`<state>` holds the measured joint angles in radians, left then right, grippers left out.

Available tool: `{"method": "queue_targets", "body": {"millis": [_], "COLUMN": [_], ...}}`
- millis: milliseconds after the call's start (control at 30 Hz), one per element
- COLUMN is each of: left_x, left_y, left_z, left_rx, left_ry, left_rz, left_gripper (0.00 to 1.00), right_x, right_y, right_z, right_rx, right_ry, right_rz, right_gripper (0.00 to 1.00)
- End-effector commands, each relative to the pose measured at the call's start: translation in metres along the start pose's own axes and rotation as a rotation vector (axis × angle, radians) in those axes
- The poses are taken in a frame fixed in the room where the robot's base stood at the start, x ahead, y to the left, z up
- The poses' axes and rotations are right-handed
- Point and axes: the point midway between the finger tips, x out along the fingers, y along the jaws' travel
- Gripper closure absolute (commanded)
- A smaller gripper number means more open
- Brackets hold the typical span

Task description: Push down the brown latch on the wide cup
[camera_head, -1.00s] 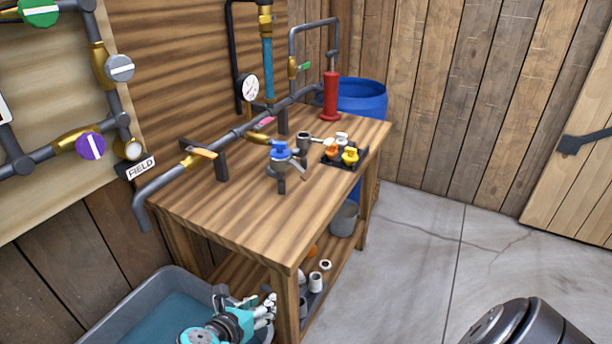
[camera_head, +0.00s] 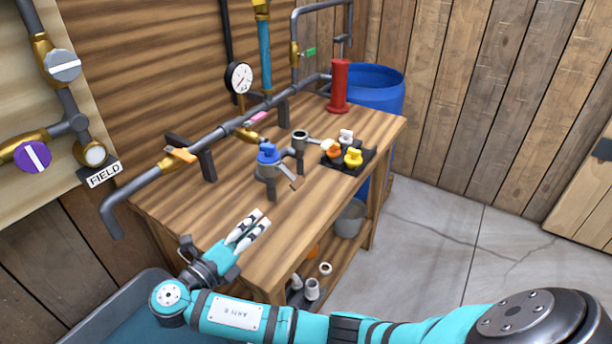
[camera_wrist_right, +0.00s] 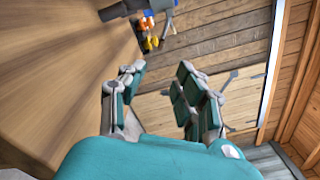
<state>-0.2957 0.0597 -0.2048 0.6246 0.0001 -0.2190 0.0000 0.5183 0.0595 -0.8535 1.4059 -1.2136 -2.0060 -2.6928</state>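The wide cup (camera_head: 268,173) is a grey metal cup with a blue fitting (camera_head: 268,152) on top. It stands on a short post on the wooden bench (camera_head: 225,205). Its brown latch (camera_head: 289,174) sticks out at an angle on the right side. My right gripper (camera_head: 254,226) is over the near left part of the bench, in front of the wide cup and apart from it. In the right wrist view, my right gripper (camera_wrist_right: 160,80) shows its fingers spread with nothing between them. My left gripper is out of view.
A narrower grey cup (camera_head: 299,143) stands behind the wide cup. A black tray (camera_head: 335,160) holds coloured valve fittings to its right. A pipe with a gauge (camera_head: 240,77) runs along the back. A red cylinder (camera_head: 339,85) stands at the far end. The bench's near part is mostly clear.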

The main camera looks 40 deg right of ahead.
Motion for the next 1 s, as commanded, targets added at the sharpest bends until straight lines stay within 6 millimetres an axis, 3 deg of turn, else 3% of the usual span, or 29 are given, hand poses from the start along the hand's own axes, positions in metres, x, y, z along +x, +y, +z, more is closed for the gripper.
{"method": "queue_targets", "body": {"millis": [167, 400, 700, 1000], "left_x": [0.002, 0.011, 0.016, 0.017], "left_y": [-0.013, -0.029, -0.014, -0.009], "left_z": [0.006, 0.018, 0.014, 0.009], "left_rx": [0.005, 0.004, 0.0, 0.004], "left_ry": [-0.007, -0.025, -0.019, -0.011], "left_rz": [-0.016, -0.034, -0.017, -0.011], "left_gripper": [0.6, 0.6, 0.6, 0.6], "right_x": [0.021, 0.074, 0.136, 0.169], "right_y": [0.0, 0.0, 0.0, 0.0], "right_z": [0.0, -0.001, -0.001, -0.001], "right_rx": [0.0, 0.001, -0.001, -0.001], "right_ry": [-0.002, -0.003, 0.002, 0.001], "right_rz": [-0.006, -0.007, -0.003, 0.0], "right_gripper": [0.67, 0.67, 0.67, 0.67]}}
